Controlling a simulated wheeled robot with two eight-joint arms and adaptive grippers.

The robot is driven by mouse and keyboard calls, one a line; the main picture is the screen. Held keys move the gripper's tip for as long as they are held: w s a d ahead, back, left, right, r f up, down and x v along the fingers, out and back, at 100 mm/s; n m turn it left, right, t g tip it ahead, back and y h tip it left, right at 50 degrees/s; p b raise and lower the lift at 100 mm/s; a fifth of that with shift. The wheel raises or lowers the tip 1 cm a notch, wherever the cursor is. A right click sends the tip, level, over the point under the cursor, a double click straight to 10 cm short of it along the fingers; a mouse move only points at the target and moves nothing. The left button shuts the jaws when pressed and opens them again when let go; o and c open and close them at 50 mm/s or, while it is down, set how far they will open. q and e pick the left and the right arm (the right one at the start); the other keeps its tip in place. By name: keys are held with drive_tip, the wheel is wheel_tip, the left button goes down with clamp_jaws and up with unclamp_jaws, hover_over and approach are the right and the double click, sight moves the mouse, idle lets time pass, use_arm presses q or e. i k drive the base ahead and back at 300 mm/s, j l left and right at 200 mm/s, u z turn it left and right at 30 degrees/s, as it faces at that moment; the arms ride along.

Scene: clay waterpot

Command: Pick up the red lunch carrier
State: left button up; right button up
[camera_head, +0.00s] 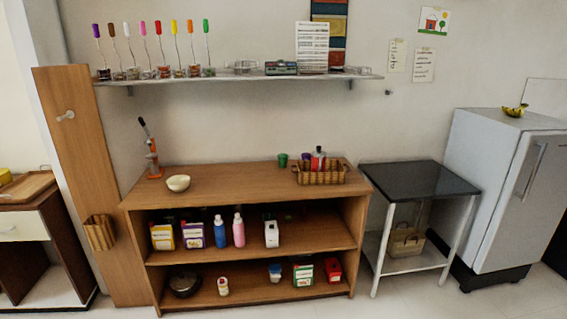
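A small red item (333,269) with a pale front patch stands at the right end of the wooden shelf unit's (240,250) bottom shelf. It is too small to tell for sure whether it is the lunch carrier. Another red thing (318,162) stands upright in a wicker basket (320,178) on the unit's top, partly hidden by the basket. Neither of my grippers is in view.
A white-and-green box (303,273) stands left of the red item. A black-topped table (420,178) and a fridge (503,180) stand to the right. The floor before the fridge is clear.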

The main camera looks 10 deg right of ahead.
sight(318, 158)
drive_tip(key=i+l+z, duration=0.15)
drive_tip(key=i+l, duration=0.65)
drive_tip(key=l, duration=0.15)
drive_tip(key=i+l+z, duration=0.15)
drive_tip(key=i+l, duration=0.7)
drive_tip(key=i+l+z, duration=0.15)
drive_tip(key=i+l, duration=0.6)
drive_tip(key=i, duration=0.15)
